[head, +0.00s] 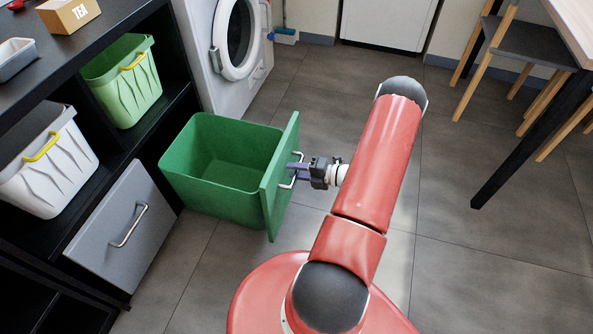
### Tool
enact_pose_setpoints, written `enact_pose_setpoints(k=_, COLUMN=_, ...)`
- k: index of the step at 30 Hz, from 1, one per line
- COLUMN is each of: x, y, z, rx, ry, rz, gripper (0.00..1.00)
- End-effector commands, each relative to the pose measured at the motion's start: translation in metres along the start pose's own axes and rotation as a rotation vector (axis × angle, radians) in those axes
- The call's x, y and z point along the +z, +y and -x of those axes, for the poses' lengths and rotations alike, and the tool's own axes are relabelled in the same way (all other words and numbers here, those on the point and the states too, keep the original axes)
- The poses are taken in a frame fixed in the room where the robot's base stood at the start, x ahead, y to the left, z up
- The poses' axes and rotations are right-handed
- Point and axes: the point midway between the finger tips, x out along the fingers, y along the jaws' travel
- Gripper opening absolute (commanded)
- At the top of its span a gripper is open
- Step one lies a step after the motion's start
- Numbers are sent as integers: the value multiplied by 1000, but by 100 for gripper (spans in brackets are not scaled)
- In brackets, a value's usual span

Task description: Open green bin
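The green bin (205,190) is a drawer-like box pulled out of the dark cabinet at the left, in the head view. Its inside shows and looks empty. Its upright green front panel (281,178) faces right and has a pale bar handle (298,155). My gripper (295,171) is at this handle, with its fingers pointing left toward the panel. The fingers seem to be around the bar, but they are small here and I cannot tell whether they are closed on it.
A grey drawer (121,226) is shut beside the bin. A light green basket (124,82) and a white basket (45,165) sit on the shelf above. A washing machine (222,45) stands behind. A table leg (518,143) and chairs are at right. The floor (480,265) is clear.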

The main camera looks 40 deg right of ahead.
Motion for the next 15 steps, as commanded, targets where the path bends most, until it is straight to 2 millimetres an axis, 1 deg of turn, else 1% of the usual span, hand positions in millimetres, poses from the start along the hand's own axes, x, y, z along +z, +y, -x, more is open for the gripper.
enact_pose_setpoints(k=2, x=0, y=0, z=4, rx=0, ry=-1, rz=0, gripper=32)
enact_pose_setpoints(k=5, x=1, y=0, z=17, rx=0, ry=-4, rz=1, gripper=32)
enact_pose_setpoints(k=12, x=1, y=-1, z=58, rx=-2, ry=-3, rz=0, gripper=32)
enact_pose_setpoints(k=15, x=1, y=-1, z=70, rx=0, ry=-2, rz=1, gripper=32)
